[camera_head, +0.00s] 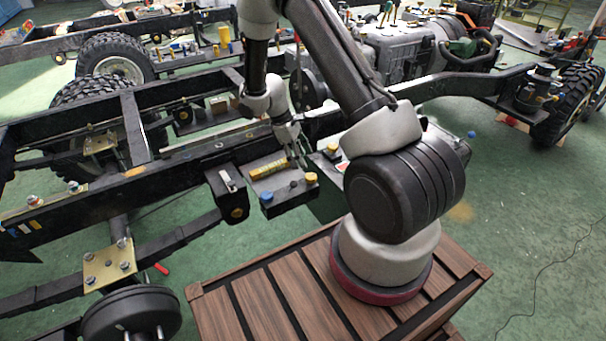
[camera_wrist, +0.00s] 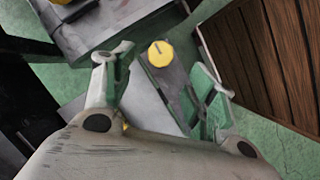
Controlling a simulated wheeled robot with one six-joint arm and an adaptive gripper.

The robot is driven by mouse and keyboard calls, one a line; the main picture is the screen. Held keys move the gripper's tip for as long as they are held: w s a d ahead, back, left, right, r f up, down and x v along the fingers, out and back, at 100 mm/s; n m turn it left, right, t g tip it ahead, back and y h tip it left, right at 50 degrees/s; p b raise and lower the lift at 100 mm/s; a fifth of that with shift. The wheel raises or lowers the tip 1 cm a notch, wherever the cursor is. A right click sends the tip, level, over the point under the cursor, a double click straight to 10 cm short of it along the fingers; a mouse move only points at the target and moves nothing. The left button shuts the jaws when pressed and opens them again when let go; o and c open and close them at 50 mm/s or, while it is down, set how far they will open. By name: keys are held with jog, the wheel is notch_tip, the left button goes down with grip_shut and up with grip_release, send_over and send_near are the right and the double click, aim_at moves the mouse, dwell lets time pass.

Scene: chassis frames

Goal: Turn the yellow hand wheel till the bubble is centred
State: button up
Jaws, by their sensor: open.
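The yellow hand wheel (camera_head: 311,178) sits at the right end of a small grey plate (camera_head: 287,205) by the chassis rail. In the wrist view the yellow wheel (camera_wrist: 160,54) is round with a dark line across it. A yellow level vial (camera_head: 268,168) lies along the plate's back; its bubble is too small to make out. A blue knob (camera_head: 267,196) is at the plate's left front. My gripper (camera_head: 298,161) is above the plate, just behind and left of the wheel. In the wrist view my gripper (camera_wrist: 163,64) is open and empty, with the wheel showing between its fingertips.
The black chassis rail (camera_head: 150,185) runs along the left of the plate. A slatted wooden platform (camera_head: 260,305) is in front, under my arm. A grey engine block (camera_head: 395,50) stands behind. Green floor (camera_head: 520,200) is clear at the right, apart from a cable.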

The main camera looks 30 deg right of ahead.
aim_at(311, 176)
jog(key=x, duration=0.8)
jog(key=shift+s, duration=0.1)
jog(key=c, duration=1)
